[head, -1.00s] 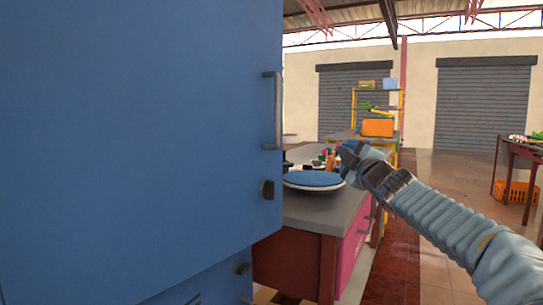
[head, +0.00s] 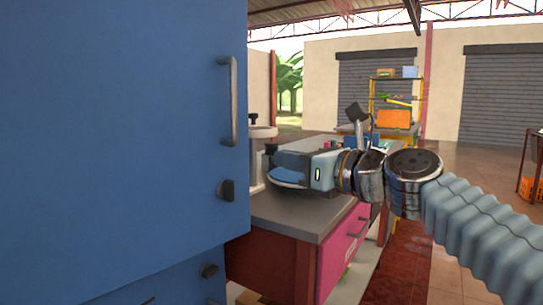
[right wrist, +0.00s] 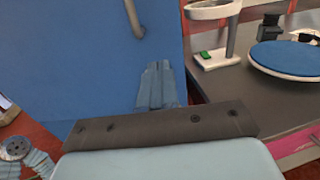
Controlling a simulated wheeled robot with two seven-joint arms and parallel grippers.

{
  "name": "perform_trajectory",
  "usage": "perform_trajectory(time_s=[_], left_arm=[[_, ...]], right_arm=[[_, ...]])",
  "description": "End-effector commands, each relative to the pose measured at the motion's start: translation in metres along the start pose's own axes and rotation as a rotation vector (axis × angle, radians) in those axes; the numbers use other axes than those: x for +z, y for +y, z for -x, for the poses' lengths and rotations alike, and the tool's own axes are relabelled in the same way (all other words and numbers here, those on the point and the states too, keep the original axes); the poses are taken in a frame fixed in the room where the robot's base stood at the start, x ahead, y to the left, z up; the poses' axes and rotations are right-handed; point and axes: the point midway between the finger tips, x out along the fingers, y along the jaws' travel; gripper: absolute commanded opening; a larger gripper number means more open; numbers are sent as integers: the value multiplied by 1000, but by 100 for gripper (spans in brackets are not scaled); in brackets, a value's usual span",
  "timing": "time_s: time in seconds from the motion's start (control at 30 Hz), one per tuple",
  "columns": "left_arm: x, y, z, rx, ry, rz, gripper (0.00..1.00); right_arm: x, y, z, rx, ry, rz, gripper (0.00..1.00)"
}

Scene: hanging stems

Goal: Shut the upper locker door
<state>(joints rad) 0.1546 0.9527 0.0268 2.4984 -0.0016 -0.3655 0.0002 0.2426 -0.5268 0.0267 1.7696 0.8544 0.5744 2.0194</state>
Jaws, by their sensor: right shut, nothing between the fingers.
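The upper locker door (head: 120,130) is a large blue panel filling the left of the head view. It has a grey vertical bar handle (head: 232,102) and a dark knob (head: 226,190) near its right edge. I cannot tell how far it stands open. My right gripper (head: 271,158) is shut and empty, pointing left, just right of the door's edge in the head view. In the right wrist view its closed fingers (right wrist: 160,70) appear before the blue panel (right wrist: 80,60), below the handle (right wrist: 134,18); contact cannot be told. My left gripper is out of view.
A lower blue door (head: 185,285) with a knob sits below. Right of the locker stands a grey-topped workbench (head: 305,222) with a blue-topped round disc (right wrist: 285,58) and a white stand (right wrist: 217,55). Open floor lies farther right.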

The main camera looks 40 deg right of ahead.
Motion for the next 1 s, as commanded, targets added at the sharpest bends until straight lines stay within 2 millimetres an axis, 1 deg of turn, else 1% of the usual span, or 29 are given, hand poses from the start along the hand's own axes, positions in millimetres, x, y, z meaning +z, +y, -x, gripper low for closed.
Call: perform_trajectory(time_s=[0.3,0.5,0.6,0.7,1.0], left_arm=[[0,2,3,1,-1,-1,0],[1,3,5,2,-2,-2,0],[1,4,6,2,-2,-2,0],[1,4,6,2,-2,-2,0],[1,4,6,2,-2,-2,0]], right_arm=[[0,0,-68,1,3,3,0],[0,-1,-104,-1,2,5,0],[0,-1,-115,-2,2,5,0],[0,-2,-122,-4,1,5,0],[0,-1,-125,-4,0,5,0]])
